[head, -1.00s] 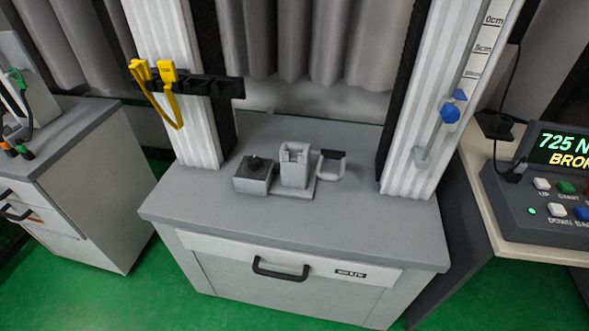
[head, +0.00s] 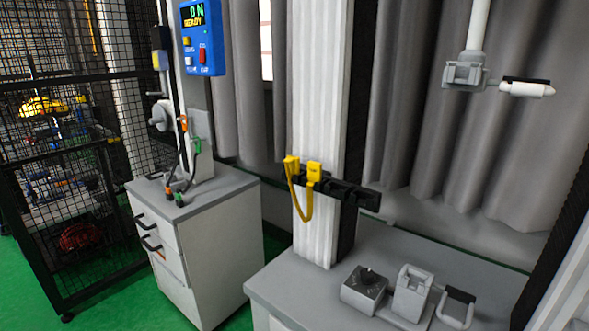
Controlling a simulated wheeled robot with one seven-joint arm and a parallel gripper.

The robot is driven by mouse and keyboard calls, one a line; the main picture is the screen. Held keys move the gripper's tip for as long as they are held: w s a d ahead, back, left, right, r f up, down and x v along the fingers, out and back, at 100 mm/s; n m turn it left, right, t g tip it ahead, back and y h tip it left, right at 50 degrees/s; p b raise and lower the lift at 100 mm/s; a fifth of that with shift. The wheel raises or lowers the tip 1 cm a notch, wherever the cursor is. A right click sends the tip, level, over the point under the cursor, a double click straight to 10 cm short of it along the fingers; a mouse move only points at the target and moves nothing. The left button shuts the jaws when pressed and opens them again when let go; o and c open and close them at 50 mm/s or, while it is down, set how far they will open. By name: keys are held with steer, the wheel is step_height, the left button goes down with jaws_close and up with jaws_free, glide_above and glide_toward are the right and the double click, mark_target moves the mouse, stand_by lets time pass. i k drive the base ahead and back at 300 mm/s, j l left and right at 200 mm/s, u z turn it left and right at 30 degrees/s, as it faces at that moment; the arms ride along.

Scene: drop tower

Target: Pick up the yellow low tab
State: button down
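Two yellow tabs sit on a black rack (head: 352,193) fixed across the white column: a left yellow tab (head: 291,165) and a right yellow tab (head: 313,172). A yellow strap (head: 305,217) hangs in a loop below them and seems to join the two. Any marking on the tabs is too small to read, so I cannot tell which is the low one. The right part of the rack looks empty. My gripper is not in view.
The grey bench (head: 285,288) below the rack carries a grey block (head: 364,288) and a clamp-like fixture (head: 412,291). A white cabinet (head: 215,240) stands left. A black mesh cage (head: 75,190) is at far left. A grey fixture (head: 464,73) hangs upper right.

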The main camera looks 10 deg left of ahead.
mark_target(293, 162)
steer(key=i+j+z, duration=0.15)
steer(key=j, duration=0.45)
steer(key=i+j+z, duration=0.15)
steer(key=j, duration=0.5)
steer(key=j+z, duration=0.2)
steer(key=j, duration=0.4)
